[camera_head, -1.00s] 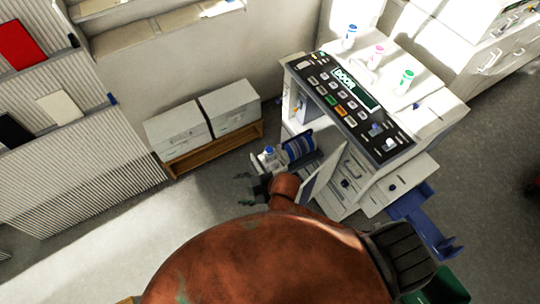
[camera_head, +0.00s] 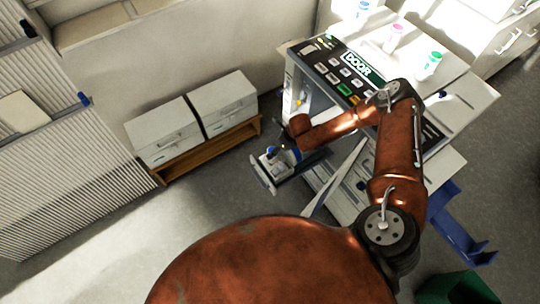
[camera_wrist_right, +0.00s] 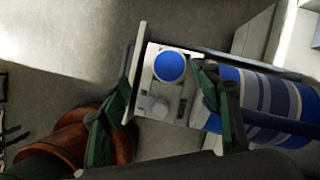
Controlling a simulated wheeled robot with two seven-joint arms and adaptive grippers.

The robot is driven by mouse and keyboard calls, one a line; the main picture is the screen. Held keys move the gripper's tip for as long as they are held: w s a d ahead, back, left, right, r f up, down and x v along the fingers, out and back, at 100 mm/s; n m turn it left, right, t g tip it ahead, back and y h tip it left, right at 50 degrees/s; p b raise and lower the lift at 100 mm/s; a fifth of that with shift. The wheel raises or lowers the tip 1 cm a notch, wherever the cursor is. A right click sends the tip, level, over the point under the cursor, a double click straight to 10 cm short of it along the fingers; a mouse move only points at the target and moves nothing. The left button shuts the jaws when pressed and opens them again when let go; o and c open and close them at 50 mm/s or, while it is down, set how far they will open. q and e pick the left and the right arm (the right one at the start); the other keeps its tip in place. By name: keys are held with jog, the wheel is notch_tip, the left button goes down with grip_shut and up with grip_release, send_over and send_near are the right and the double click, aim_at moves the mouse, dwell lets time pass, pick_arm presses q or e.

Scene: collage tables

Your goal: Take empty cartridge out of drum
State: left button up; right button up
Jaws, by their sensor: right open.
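The copier (camera_head: 470,100) shows "DOOR" on its display, and its front door (camera_head: 335,178) hangs open. A grey-white drum unit (camera_head: 270,172) sticks out of its front; in the right wrist view it carries a round blue cap (camera_wrist_right: 170,66). A blue striped cylinder (camera_wrist_right: 270,92) lies in line with the unit, apparently the cartridge; I cannot tell if it is empty. My right gripper (camera_wrist_right: 165,80) is open, with its green fingers on either side of the blue-capped end. In the head view my wrist hides most of the cylinder. My left gripper is not in view.
Bottles with blue (camera_head: 362,8), pink (camera_head: 393,38) and green (camera_head: 428,65) caps stand on the copier. A blue tray (camera_head: 455,225) juts out at its lower right. White boxes (camera_head: 165,130) stand on a low wooden shelf (camera_head: 185,165).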

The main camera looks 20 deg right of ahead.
jog(key=shift+w+d+f, duration=0.25)
jog(key=shift+w+d, duration=0.05)
jog(key=shift+d, duration=0.1)
jog(key=shift+b+x, duration=0.4)
jog(key=shift+x, duration=0.8)
jog(key=f, duration=0.2)
jog(key=f+b, duration=0.1)
jog(key=shift+w+f, duration=0.3)
jog(key=shift+f, duration=0.05)
jog(key=shift+w+a+f, duration=0.2)
jog(key=shift+w+f, duration=0.05)
jog(key=shift+f, duration=0.15)
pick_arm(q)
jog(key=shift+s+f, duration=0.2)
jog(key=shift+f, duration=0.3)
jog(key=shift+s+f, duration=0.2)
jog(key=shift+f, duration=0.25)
pick_arm(e)
jog(key=shift+c, duration=0.7)
jog(key=c, duration=1.2)
